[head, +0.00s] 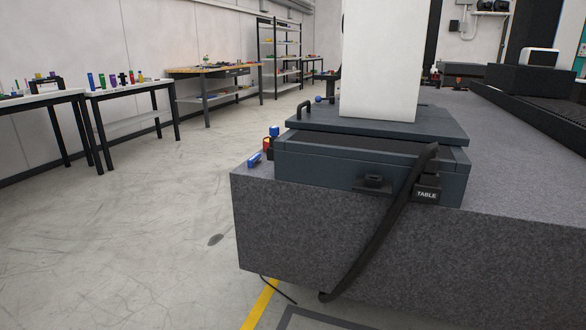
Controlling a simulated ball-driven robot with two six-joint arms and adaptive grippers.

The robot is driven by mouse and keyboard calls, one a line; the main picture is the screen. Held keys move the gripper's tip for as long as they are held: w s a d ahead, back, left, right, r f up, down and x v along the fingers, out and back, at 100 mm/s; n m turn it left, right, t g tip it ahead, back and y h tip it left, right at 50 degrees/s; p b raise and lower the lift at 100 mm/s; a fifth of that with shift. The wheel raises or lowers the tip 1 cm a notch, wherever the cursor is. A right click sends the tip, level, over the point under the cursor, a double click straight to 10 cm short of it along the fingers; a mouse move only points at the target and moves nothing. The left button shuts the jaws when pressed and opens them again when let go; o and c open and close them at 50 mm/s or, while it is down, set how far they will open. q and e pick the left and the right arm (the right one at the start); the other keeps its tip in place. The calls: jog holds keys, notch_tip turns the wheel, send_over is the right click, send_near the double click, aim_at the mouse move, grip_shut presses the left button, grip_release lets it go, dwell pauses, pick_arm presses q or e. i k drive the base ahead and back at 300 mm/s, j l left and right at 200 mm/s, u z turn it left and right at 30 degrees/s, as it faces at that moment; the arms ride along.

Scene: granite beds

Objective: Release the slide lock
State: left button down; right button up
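A dark blue-grey slide unit (345,172) sits on the near left corner of a granite bed (300,228), with a flat plate (437,122) on top and a white column (385,60) rising from it. A small black fitting (373,183) is on its front face, and a black block labelled TABLE (427,194) is to the right of it. Small blue and red parts (268,144) stand at its left side. A blue knob (318,99) shows behind a black handle on the plate. I cannot tell which part is the slide lock. Neither gripper is in view.
A black strap-like cable (385,229) hangs over the bed's front edge towards the floor. Benches with small coloured items (130,87) and a shelf rack (281,60) stand along the left wall. The floor (150,220) left of the bed is clear, with yellow tape (262,305) near the bed.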

aim_at(317, 98)
jog(key=i+j+z, duration=0.15)
jog(key=i+z, duration=0.35)
jog(key=i+j+z, duration=0.75)
jog(key=z, duration=0.2)
jog(key=i+j+z, duration=0.15)
jog(key=j, duration=0.2)
jog(key=i+j+z, duration=0.15)
jog(key=j, duration=0.25)
